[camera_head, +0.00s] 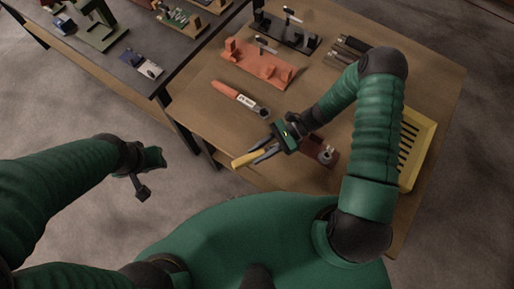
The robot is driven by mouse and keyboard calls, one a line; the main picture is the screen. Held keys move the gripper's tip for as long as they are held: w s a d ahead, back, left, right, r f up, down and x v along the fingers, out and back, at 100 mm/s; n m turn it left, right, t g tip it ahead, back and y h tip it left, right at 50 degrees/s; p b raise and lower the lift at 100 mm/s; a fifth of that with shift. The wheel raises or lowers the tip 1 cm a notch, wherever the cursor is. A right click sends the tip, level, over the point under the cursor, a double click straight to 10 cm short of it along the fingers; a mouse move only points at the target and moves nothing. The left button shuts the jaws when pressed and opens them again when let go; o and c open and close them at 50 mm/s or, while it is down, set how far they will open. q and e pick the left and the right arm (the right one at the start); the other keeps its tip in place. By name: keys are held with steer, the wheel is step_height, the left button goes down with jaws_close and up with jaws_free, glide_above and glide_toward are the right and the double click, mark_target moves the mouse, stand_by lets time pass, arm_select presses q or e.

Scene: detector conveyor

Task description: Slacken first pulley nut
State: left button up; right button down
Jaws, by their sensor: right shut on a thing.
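My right gripper (264,153) is over the near left part of the wooden table (205,105), shut on a yellow-handled tool (244,159). The tool's yellow end sticks out to the left, towards the table's edge. A dark red block (320,165) with a small grey metal part (326,153) on it sits just right of the gripper, partly hidden by my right arm. I cannot tell whether that metal part is the pulley nut. My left gripper (150,175) hangs over the floor left of the table; its fingers are too small and dark to read.
An orange tool with a dark end (238,97) lies on the table. Behind it stand an orange fixture (257,68) and a black fixture (290,36). A yellow slotted tray (418,150) lies right of my arm. A darker table (135,45) with fixtures stands at upper left.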

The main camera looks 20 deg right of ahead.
stand_by(0.4)
steer(key=shift+w+m+t, duration=0.3)
steer(key=shift+t, duration=0.1)
steer(key=shift+a, duration=0.1)
steer(key=c, duration=1)
jaws_free()
steer(key=shift+c, duration=0.2)
